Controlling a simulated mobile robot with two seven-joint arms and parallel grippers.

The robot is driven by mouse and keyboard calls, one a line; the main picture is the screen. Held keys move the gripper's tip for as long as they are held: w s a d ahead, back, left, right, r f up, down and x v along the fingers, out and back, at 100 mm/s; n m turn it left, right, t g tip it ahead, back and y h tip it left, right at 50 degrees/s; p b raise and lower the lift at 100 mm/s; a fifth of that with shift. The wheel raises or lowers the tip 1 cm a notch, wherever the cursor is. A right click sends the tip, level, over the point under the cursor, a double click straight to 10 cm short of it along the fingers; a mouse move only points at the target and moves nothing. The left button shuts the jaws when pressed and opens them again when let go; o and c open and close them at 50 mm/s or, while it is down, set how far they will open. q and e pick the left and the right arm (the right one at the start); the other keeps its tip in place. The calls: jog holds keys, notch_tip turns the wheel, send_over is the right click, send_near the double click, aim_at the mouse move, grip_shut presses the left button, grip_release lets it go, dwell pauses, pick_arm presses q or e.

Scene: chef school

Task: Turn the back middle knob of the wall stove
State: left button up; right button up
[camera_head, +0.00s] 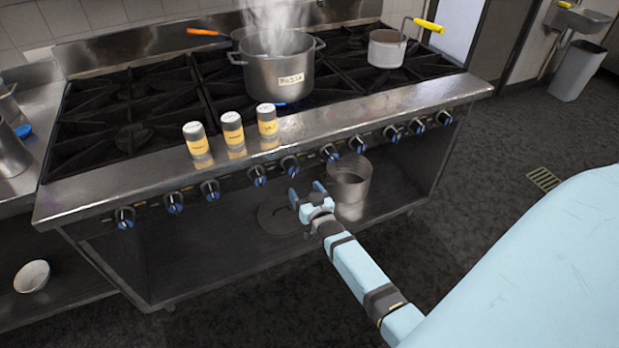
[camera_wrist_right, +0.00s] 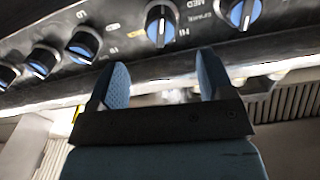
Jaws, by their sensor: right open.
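The wall stove (camera_head: 330,122) has a row of dark knobs with blue marks along its front. Near the middle of the row are a knob (camera_head: 290,165) and another to its right (camera_head: 329,152). I cannot tell which of them is the back middle one. My right gripper (camera_head: 306,190) is open and empty, in front of and just below these knobs. In the right wrist view, the gripper (camera_wrist_right: 161,77) has its two blue fingers spread, with one knob (camera_wrist_right: 160,25) above the gap between them, apart from the fingers. My left gripper is not in view.
A steaming pot (camera_head: 277,78) and a smaller saucepan (camera_head: 387,50) stand on the burners. Several spice jars, one at the left (camera_head: 196,143), stand on the front ledge. A metal pot (camera_head: 349,187) sits on the shelf below.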

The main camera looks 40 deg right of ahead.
jog(key=shift+v, duration=1.5)
jog(key=s+a+r+n+g+y+p, duration=0.2)
jog(key=s+a+r+p, duration=0.1)
jog(key=s+a, duration=0.4)
jog(key=s+a+r+n+g+y+p, duration=0.2)
jog(key=s+a, duration=0.4)
jog(key=s, duration=0.3)
jog(key=s+a+r+n+g+y+p, duration=0.2)
jog(key=s+a+r+y+p, duration=0.1)
jog(key=s+a+p, duration=0.3)
jog(key=s+a+r, duration=0.1)
jog(key=s, duration=0.1)
jog(key=shift+s+a+r+n+y, duration=0.2)
jog(key=shift+s+a+n+y, duration=0.1)
jog(key=shift+s+n, duration=0.1)
